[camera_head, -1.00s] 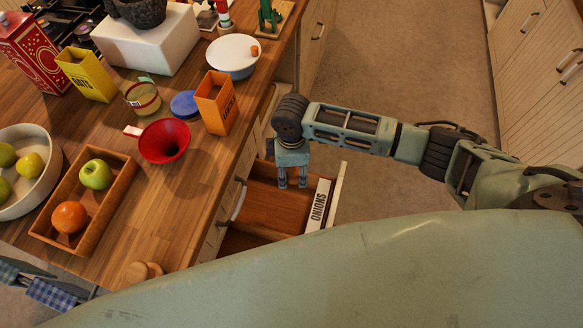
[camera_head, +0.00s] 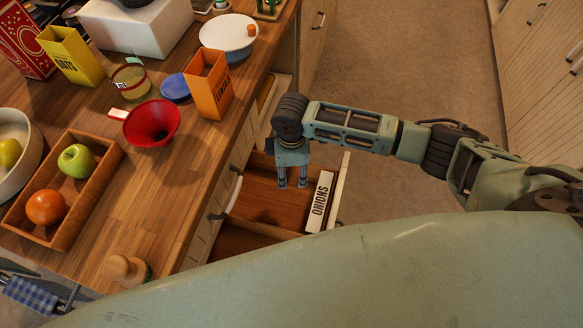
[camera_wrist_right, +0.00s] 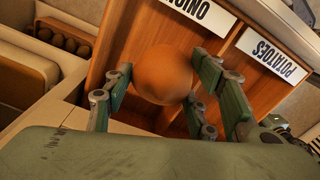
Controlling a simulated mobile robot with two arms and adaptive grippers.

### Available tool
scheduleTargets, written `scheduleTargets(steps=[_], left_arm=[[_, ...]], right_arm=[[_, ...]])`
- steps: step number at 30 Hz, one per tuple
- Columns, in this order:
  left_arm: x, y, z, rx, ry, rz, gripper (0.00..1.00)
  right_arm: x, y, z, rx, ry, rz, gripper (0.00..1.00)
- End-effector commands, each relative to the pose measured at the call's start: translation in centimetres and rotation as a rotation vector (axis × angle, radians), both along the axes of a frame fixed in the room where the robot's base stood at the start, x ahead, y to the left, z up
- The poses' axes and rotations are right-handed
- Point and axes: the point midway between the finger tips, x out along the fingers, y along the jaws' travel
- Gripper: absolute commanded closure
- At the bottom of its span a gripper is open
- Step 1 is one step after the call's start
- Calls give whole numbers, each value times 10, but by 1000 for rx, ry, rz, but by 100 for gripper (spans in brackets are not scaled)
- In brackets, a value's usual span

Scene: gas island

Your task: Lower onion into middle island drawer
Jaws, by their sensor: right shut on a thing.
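The open island drawer (camera_head: 266,196) juts out from the counter, with a bare wooden inside and a divider. My right gripper (camera_head: 292,186) points down over the labelled compartment in the head view. In the wrist view my right gripper (camera_wrist_right: 165,88) is shut on the round orange-brown onion (camera_wrist_right: 163,73), which sits between its fingers. The labels "ONION" (camera_wrist_right: 188,8) and "POTATOES" (camera_wrist_right: 271,54) show on two compartments. The onion is hidden in the head view. My left gripper is out of view.
The wooden counter (camera_head: 165,190) carries a red funnel (camera_head: 152,123), an orange box (camera_head: 208,85), a white bowl (camera_head: 229,34) and a fruit tray (camera_head: 103,174). A wooden knob-topped thing (camera_head: 125,268) stands near the counter's front edge. Carpeted floor (camera_head: 420,75) lies beyond the drawer.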

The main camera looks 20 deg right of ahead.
Motion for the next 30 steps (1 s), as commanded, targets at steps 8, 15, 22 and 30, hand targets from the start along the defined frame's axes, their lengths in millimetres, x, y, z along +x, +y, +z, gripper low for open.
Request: scheduleTargets(steps=[8, 15, 22, 30], left_arm=[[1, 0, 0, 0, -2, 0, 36], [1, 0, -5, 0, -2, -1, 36], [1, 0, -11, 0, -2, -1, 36], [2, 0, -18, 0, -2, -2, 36]], right_arm=[[0, 0, 0, 0, 0, 0, 78], [0, 0, -9, 0, 0, -1, 78], [0, 0, -20, 0, 0, 0, 78], [0, 0, -34, 0, 1, 0, 78]])
